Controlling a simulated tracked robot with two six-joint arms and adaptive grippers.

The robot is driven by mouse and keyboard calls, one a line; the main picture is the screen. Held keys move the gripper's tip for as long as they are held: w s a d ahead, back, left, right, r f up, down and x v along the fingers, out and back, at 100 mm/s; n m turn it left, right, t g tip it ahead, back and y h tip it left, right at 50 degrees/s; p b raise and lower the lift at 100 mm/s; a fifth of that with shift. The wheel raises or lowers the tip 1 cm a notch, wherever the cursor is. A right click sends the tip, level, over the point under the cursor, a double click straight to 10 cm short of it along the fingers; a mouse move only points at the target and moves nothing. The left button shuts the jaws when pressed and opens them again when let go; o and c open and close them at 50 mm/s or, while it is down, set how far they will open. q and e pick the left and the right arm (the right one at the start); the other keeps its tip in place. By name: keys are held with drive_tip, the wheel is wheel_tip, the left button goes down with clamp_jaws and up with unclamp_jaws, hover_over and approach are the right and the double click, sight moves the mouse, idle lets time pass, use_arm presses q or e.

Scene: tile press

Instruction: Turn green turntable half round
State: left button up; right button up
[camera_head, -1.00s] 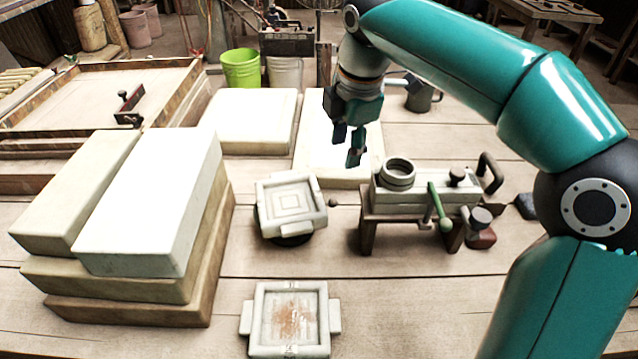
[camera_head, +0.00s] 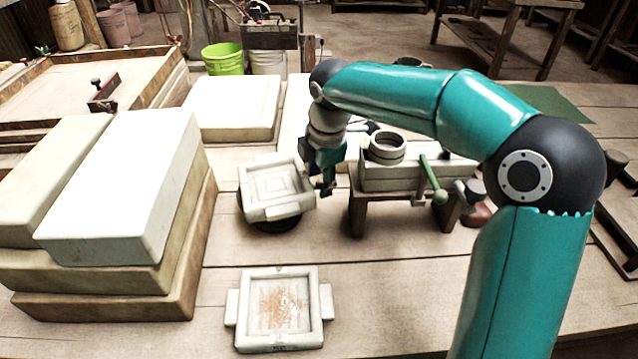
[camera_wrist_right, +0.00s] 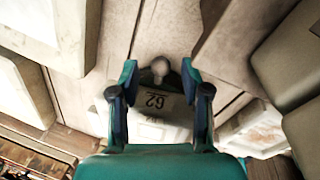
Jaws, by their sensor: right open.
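A dark round turntable (camera_head: 279,225) stands on the table; its green colour cannot be made out. A pale square mould (camera_head: 277,213) lies on it and hides most of its disc. My right gripper (camera_head: 326,188) is low at the mould's right side, its fingers open. In the right wrist view, the open fingers (camera_wrist_right: 160,76) are either side of a small grey round knob (camera_wrist_right: 160,66), with a gap on both sides. My left gripper is not in view.
A press on a small stand (camera_head: 410,177) with a green-handled lever (camera_head: 432,178) is close right of the gripper. A second square mould (camera_head: 318,300) lies in front. Stacked slabs (camera_head: 125,190) stand left, and another slab (camera_head: 235,103) lies behind.

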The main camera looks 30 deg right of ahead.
drive_tip(key=shift+w+f, duration=0.1)
drive_tip(key=shift+f, duration=0.25)
clamp_jaws()
